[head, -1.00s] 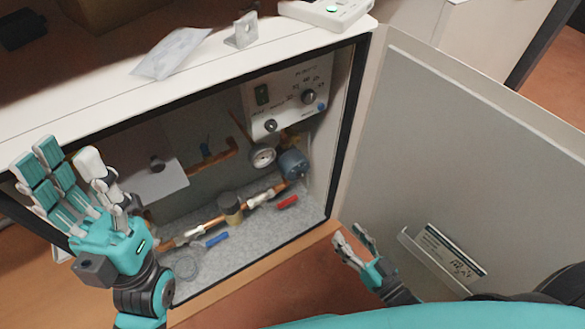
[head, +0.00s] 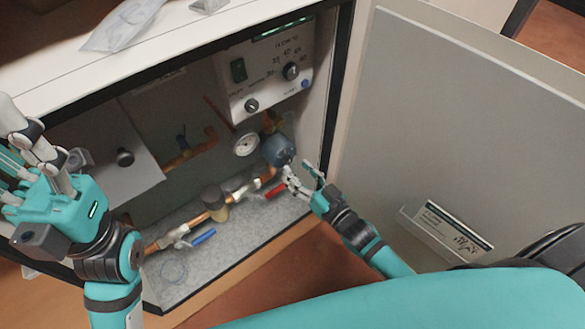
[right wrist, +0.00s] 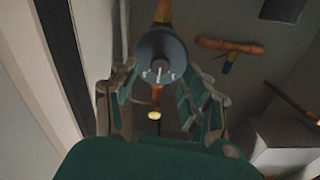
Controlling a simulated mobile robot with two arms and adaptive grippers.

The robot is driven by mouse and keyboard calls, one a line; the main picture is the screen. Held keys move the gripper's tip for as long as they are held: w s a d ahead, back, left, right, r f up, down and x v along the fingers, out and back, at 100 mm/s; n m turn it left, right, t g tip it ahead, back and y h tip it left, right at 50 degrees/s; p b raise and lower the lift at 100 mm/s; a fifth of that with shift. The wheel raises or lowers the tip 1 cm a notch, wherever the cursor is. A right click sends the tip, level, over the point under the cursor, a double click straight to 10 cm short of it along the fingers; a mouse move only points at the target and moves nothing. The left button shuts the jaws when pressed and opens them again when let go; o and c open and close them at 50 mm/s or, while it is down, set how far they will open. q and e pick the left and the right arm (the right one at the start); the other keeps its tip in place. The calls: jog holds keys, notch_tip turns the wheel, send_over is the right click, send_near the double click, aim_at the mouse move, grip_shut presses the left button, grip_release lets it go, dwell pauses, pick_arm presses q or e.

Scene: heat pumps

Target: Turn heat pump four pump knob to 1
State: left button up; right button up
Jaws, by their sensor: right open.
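The pump (head: 279,150), a dark blue-grey round body on copper pipework, sits at the right inside the open heat pump cabinet. In the right wrist view the pump's round face (right wrist: 149,51) shows ahead, with a pale knob (right wrist: 160,74) on it. My right gripper (head: 302,178) is open, just below and right of the pump in the head view. In the wrist view its fingers (right wrist: 160,90) stand either side of the pump's lower part; contact cannot be told. My left gripper (head: 30,150) is at the left edge, fingers spread and empty, partly cut off.
The open door (head: 450,130) stands at the right.

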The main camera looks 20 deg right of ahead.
aim_at(289, 162)
jog(key=shift+b+x, duration=0.35)
jog(key=shift+x, duration=1.2)
jog(key=shift+c, duration=0.2)
grip_shut()
